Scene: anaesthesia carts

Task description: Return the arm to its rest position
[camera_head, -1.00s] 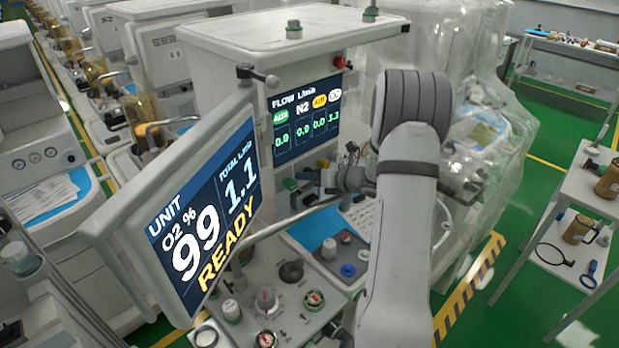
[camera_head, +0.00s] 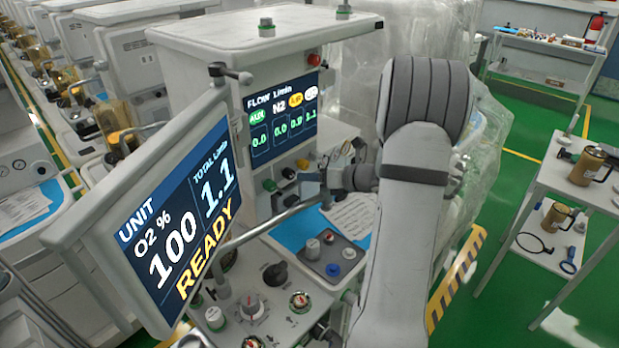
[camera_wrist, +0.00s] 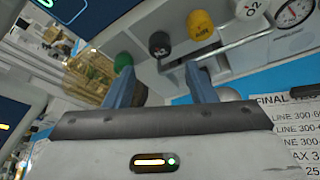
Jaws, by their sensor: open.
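My arm (camera_head: 392,240) rises from the bottom of the head view and bends at a dark ribbed joint. My gripper (camera_head: 335,180) is small there, beyond the arm, in front of the anaesthesia machine below its flow screen (camera_head: 283,115). In the wrist view my gripper (camera_wrist: 163,84) has its two blue fingers apart, with nothing held between them. A green knob (camera_wrist: 123,60), a black knob (camera_wrist: 160,44) and a yellow knob (camera_wrist: 200,22) are beyond the fingertips. I cannot tell the exact gap to them.
A tilted monitor (camera_head: 165,215) reading READY stands left of my arm. A control panel with knobs (camera_head: 325,255) lies below my gripper. A plastic-covered machine (camera_head: 490,110) is behind my arm. A side table (camera_head: 585,190) stands right; green floor (camera_head: 500,180) is open between.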

